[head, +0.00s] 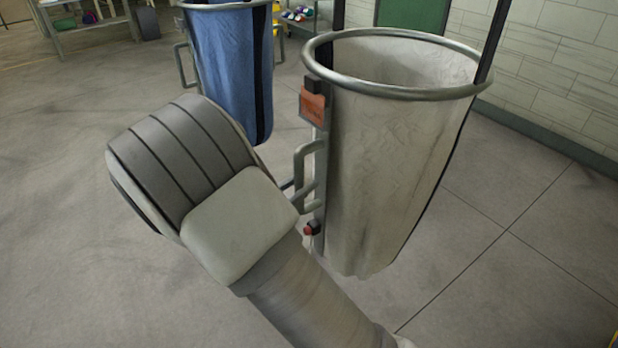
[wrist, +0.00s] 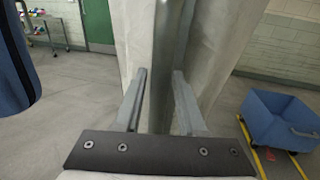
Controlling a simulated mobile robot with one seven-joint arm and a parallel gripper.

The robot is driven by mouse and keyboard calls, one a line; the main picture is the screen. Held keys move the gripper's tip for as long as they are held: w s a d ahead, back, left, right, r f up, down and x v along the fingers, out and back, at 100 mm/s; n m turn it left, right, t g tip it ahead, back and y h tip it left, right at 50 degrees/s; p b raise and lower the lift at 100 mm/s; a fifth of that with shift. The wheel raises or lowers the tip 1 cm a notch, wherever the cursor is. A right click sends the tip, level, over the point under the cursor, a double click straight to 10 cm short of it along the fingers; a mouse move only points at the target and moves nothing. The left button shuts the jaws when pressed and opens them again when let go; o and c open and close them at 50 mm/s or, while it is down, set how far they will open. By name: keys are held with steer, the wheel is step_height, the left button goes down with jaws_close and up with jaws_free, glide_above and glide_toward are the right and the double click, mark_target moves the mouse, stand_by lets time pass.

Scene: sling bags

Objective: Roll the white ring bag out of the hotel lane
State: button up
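The white ring bag (head: 390,170) hangs from a round metal ring (head: 478,88) at the right of the head view, upright and empty-looking inside. An orange tag (head: 313,106), a metal handle (head: 302,170) and a small red knob (head: 309,230) are on its post side. My arm reaches to that handle side and hides my gripper in the head view. In the wrist view my gripper (wrist: 160,75) is open. Its two fingers stand on either side of a vertical metal bar in front of the pale bag cloth (wrist: 130,35). Contact with the bar cannot be told.
A blue ring bag (head: 230,70) stands close behind to the left. A blue bin (wrist: 285,118) sits by yellow floor lines at the wrist view's right. A green door (wrist: 97,25), a shelf cart (wrist: 45,30) and a block wall (head: 560,60) are behind. Floor at left is clear.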

steer(key=shift+x, duration=1.4)
jaws_close()
stand_by(0.4)
